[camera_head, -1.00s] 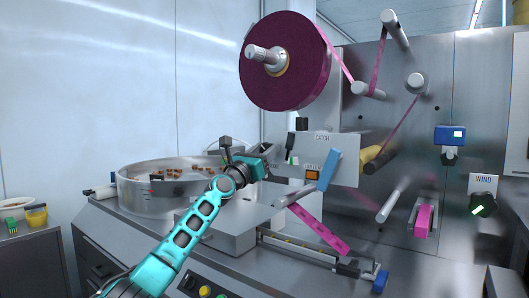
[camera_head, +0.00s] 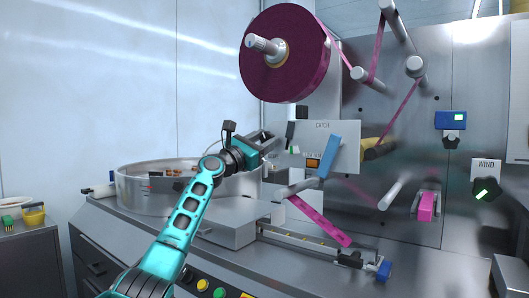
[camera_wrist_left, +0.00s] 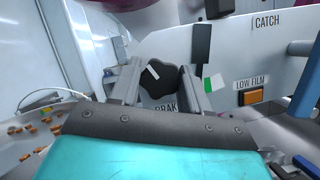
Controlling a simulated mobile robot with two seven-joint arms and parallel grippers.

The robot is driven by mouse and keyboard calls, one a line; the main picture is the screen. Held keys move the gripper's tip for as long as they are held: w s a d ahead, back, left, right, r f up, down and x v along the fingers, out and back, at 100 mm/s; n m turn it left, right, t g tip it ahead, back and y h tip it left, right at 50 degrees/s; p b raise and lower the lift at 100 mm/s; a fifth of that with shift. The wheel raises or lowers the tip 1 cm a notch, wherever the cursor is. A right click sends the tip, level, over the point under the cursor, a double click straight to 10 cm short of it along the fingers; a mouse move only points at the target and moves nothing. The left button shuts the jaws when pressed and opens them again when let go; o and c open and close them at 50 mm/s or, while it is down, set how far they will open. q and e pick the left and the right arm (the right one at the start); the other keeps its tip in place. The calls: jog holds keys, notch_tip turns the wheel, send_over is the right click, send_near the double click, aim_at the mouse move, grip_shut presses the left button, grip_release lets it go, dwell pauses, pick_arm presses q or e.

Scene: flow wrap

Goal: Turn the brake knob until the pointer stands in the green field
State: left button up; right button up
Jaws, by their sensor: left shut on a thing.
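The brake knob (camera_wrist_left: 158,82) is black and lobed with a white mark, on the pale panel above a partly hidden BRAKE label (camera_wrist_left: 166,107). My left gripper (camera_wrist_left: 160,72) has one finger on each side of the knob and is shut on it. In the head view my left gripper (camera_head: 272,140) reaches the panel's left edge and hides the knob. Right of the knob is a dark upright strip (camera_wrist_left: 202,45) with a green field (camera_wrist_left: 213,83) at its lower end. I cannot make out where the pointer stands. My right gripper is not in view.
The panel (camera_head: 345,135) carries an orange LOW FILM lamp (camera_head: 313,163) and a blue lever (camera_head: 327,158). A magenta film reel (camera_head: 285,60) hangs above. A round metal bowl (camera_head: 140,190) with brown pieces stands left. The WIND knob (camera_head: 487,188) is far right.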

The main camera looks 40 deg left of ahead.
pick_arm(q)
jog(key=m+h, duration=0.1)
jog(key=m, duration=0.3)
jog(key=shift+r+g+h, duration=0.1)
jog(key=shift+g+h, duration=0.3)
jog(key=m+g+h+p, duration=0.1)
jog(key=m+p, duration=0.1)
jog(key=m, duration=0.1)
jog(key=shift+m, duration=0.3)
jog(key=shift+m+h+p, duration=0.3)
jog(key=shift+m, duration=0.2)
jog(key=m+g+p, duration=0.1)
jog(key=m, duration=0.1)
jog(key=shift+m+h+p, duration=0.3)
jog(key=shift+m+p, duration=0.05)
jog(key=shift+m, duration=0.05)
jog(key=shift+m+g+p, duration=0.3)
jog(key=shift+m, duration=0.2)
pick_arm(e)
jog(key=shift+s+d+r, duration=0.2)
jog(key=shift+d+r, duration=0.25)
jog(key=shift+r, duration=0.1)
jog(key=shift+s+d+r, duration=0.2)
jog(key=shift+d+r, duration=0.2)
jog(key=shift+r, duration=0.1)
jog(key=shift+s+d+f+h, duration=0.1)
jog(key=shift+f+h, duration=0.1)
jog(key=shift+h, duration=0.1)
